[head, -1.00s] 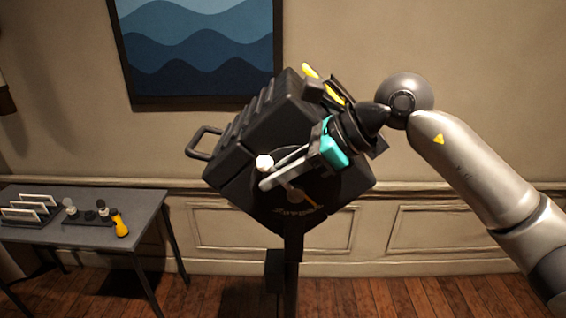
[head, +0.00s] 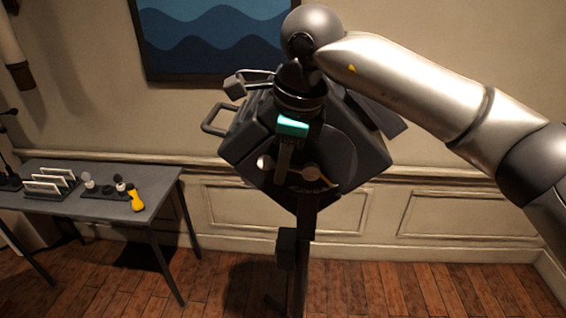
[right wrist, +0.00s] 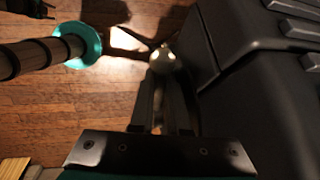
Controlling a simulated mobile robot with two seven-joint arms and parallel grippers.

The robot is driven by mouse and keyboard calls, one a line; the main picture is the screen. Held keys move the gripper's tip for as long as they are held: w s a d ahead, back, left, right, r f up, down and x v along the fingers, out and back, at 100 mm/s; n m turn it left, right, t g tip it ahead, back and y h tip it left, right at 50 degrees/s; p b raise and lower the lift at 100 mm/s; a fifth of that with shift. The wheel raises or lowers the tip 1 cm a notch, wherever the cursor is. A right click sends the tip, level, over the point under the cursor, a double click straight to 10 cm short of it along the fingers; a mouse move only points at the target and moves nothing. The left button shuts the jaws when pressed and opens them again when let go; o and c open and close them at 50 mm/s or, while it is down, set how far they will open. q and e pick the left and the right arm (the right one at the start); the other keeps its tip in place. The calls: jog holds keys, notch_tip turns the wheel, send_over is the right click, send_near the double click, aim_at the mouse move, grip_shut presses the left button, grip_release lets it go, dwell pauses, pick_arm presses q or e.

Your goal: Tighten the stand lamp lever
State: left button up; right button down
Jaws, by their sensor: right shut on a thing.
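The stand lamp (head: 352,140) is a black, ribbed box head on a dark pole (head: 299,240), tilted, with a side handle at its left. Its lever has a pale ball knob (head: 264,162) at the left, and a tan round cap (head: 310,172) with an orange mark sits to the right. My right gripper (head: 284,178), with a teal band, comes down in front of the lamp, shut at the lever. In the right wrist view the ball knob (right wrist: 163,60) shows at the fingertips. Much of the lever is hidden by the fingers. My left gripper is not in view.
A grey table (head: 100,215) at the left holds white upright pieces (head: 45,188), small dark items and a yellow-handled tool (head: 136,200). A wall with a wave picture (head: 215,45) stands behind. The wooden floor in front is open.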

jog(key=shift+f, duration=0.1)
dwell(0.4)
jog(key=c, duration=0.9)
grip_release()
jog(key=b+v, duration=0.2)
jog(key=v, duration=1.3)
jog(key=shift+s+a, duration=0.15)
